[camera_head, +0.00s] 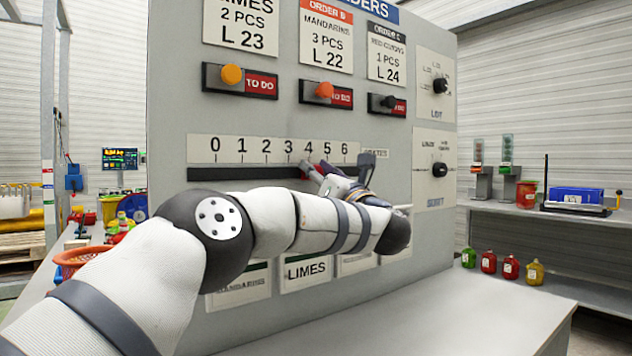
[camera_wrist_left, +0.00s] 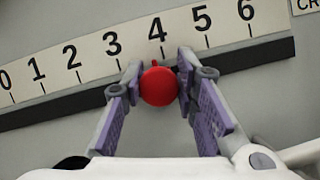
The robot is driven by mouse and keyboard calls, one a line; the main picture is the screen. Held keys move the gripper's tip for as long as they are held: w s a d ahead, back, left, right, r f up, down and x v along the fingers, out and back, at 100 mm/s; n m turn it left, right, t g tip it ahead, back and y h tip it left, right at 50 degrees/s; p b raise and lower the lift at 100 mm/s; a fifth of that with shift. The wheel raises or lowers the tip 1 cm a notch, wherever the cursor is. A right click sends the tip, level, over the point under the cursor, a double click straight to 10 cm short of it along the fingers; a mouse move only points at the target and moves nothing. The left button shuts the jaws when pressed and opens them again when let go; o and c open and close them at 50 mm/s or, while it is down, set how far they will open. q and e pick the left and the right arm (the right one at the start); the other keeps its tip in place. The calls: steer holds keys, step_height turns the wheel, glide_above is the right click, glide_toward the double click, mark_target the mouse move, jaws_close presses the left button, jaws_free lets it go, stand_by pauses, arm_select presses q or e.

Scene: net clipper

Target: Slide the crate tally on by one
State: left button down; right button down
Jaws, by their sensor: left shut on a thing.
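The crate tally is a number strip (camera_head: 262,150) marked 0 to 6 above a dark slot (camera_head: 235,174) on the grey panel. Its red round slider knob (camera_wrist_left: 159,87) shows in the left wrist view with a small red pointer just below the 4. My left gripper (camera_head: 325,174) is at the slot. In the left wrist view its two purple-padded fingers (camera_wrist_left: 160,78) are shut on the red knob, one on each side. In the head view the gripper and arm largely hide the knob and the slot's right part. My right gripper is not in view.
Order cards with TO DO sliders (camera_head: 240,79) are above the strip. Two rotary dials (camera_head: 440,85) are at the panel's right. Label plates, including LIMES (camera_head: 306,269), are below my arm. Several bottles (camera_head: 510,267) stand on the right shelf.

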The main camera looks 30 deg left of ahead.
arm_select(q)
steer(key=shift+w+d, duration=0.1)
steer(key=shift+w, duration=0.25)
steer(key=c, duration=1.3)
jaws_free()
steer(key=shift+w+f, duration=0.1)
steer(key=shift+w, duration=0.1)
steer(key=shift+s, duration=0.1)
steer(key=v, duration=1.2)
steer(key=shift+s, duration=0.1)
